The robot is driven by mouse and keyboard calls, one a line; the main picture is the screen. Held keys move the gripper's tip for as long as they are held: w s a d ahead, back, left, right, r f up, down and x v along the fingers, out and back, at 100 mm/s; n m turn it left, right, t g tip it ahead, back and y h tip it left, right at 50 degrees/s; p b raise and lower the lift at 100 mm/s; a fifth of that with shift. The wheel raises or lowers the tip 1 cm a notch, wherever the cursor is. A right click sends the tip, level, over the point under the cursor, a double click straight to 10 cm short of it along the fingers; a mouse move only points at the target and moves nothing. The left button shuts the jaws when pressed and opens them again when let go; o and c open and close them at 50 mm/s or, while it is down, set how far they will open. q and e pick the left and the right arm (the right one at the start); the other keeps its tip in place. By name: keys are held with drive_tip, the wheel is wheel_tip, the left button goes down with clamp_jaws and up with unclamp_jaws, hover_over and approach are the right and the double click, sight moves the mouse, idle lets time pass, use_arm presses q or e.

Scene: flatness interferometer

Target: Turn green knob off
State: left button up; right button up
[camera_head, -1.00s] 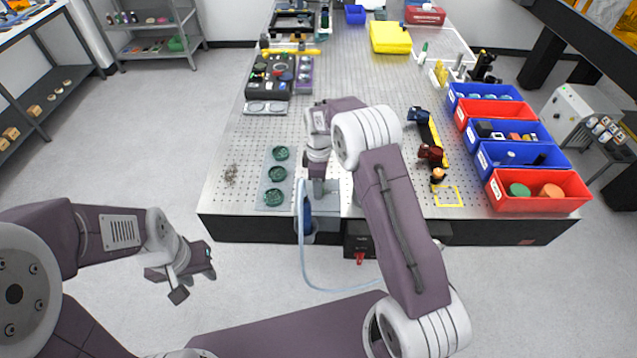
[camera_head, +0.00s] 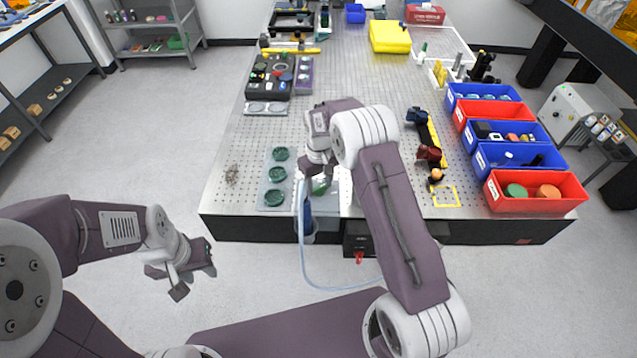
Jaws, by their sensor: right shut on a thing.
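My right gripper (camera_head: 311,181) is over the near edge of the metal table, turned partly sideways. A green knob (camera_head: 321,187) shows at its jaws, and the gripper appears shut on it. The gripper and wrist hide part of the knob, so its exact setting cannot be read. My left gripper (camera_head: 191,279) hangs in front of the table at the left, with its fingers apart and empty.
Several green round pieces lie on a grey plate (camera_head: 264,187) left of my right gripper. A blue cylinder (camera_head: 305,224) with a pale hose hangs at the table's front edge. Red and blue bins (camera_head: 539,204) line the right side. The table's centre is fairly clear.

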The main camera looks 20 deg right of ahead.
sight(320, 187)
drive_tip(key=m, duration=0.6)
drive_tip(key=shift+r, duration=0.1)
drive_tip(key=shift+m, duration=0.3)
idle(0.4)
drive_tip(key=o, duration=1.4)
drive_tip(key=shift+s, duration=0.15)
drive_tip(key=shift+r, duration=0.1)
wheel_tip(320, 187, up, 9)
drive_tip(key=shift+f+b, duration=0.1)
drive_tip(key=shift+b, duration=0.55)
